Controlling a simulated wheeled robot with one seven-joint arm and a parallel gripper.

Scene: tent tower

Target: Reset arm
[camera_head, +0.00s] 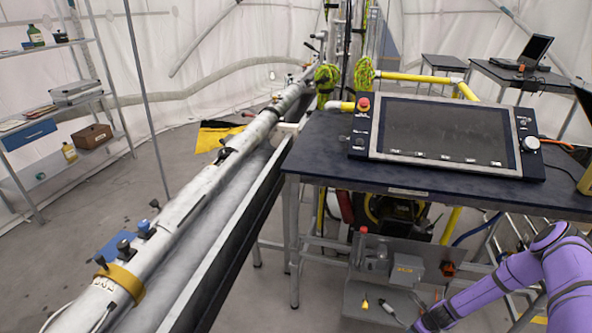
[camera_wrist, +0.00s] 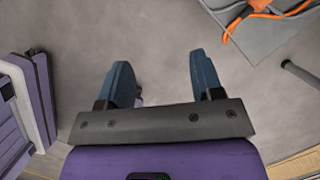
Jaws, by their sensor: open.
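My purple arm (camera_head: 515,280) shows at the lower right of the head view, bent at a joint and reaching down and left beside the dark table. My gripper (camera_wrist: 162,82) shows in the wrist view with two blue-grey fingers spread wide apart. Nothing is between the fingers but grey floor (camera_wrist: 155,40). In the head view the fingers themselves are not clearly visible below the frame's lower edge.
A dark table (camera_head: 325,150) holds a control console (camera_head: 440,130) with a screen. A long white pipe (camera_head: 190,200) runs diagonally at the left. A shelf rack (camera_head: 60,130) stands far left. In the wrist view, an orange cable (camera_wrist: 262,10) lies at the upper right.

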